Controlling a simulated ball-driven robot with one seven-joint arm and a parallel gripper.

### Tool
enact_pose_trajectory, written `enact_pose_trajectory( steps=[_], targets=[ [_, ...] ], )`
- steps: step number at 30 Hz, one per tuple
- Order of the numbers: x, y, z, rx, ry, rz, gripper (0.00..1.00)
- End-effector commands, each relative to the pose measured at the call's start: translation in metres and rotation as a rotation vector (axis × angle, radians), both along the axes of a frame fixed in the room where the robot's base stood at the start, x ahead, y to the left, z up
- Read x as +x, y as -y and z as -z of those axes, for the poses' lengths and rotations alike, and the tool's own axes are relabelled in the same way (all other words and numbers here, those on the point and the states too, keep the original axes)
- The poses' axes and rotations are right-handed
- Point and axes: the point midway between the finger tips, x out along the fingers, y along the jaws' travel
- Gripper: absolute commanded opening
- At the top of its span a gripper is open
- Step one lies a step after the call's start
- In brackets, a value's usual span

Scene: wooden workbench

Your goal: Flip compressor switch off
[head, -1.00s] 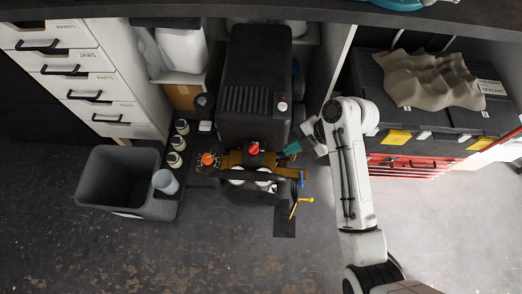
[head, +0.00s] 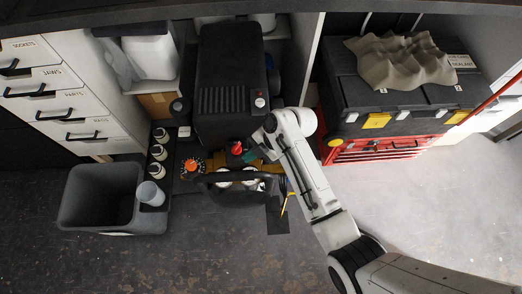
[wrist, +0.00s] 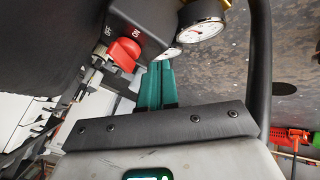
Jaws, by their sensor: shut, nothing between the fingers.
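The compressor (head: 225,75) is a black unit standing under the bench, with a panel and gauges at its front. Its red switch (head: 236,148) shows in the head view, and larger in the wrist view (wrist: 124,53), on a dark box with small ON and OFF markings above it. I cannot tell for certain which marking it is set to. My gripper (wrist: 155,85) has teal fingers that are shut and empty. They lie just beside the red switch, on its right in the wrist view; whether they touch it I cannot tell. In the head view my arm partly hides the gripper.
Pressure gauges (wrist: 200,20) and a black handle bar (wrist: 262,60) sit close to my fingers. An orange knob (head: 192,167) and several small bottles (head: 158,152) stand to the left, with a grey bin (head: 75,205). A red and black toolbox (head: 390,130) stands right. The floor in front is open.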

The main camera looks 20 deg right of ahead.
Motion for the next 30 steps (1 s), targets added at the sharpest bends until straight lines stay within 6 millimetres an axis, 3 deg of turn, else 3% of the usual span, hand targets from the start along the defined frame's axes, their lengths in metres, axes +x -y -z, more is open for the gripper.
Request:
enact_pose_trajectory(
  steps=[3,9,30],
  targets=[
    [0.014,-0.010,-0.002,0.002,0.002,-0.001,0.00],
    [0.023,-0.016,-0.002,0.000,0.002,0.000,0.00],
    [0.022,-0.017,-0.002,-0.002,0.001,0.056,0.00]
  ],
)
